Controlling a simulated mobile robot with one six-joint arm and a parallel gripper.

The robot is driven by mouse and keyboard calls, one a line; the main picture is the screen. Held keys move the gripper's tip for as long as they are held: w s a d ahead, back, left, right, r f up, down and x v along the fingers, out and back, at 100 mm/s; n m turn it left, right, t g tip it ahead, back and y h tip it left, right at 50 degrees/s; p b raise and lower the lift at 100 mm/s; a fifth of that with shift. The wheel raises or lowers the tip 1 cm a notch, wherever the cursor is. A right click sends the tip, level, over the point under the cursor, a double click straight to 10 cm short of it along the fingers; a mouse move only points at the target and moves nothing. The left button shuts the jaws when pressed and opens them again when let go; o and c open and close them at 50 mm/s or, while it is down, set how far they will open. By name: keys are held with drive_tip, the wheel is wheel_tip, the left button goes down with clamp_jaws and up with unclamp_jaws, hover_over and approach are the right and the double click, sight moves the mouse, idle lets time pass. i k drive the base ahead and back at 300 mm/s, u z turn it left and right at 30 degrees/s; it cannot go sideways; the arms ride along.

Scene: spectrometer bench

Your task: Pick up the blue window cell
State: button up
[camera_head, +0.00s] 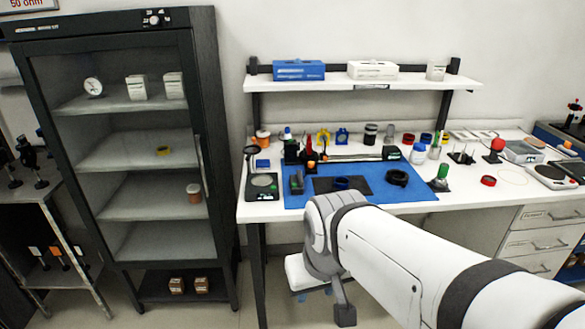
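Several small blue items are on the bench, and I cannot tell for certain which is the blue window cell.
The blue mat (410,193) lies on the white bench, with a black ring (397,177) and a green-topped post (444,178) near its right side. A shelf (340,84) with boxes runs above. A dark glass-fronted cabinet (205,120) stands to the left.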

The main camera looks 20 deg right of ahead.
sight(340, 182)
drive_tip(key=i, duration=1)
drive_tip(key=u, duration=0.05)
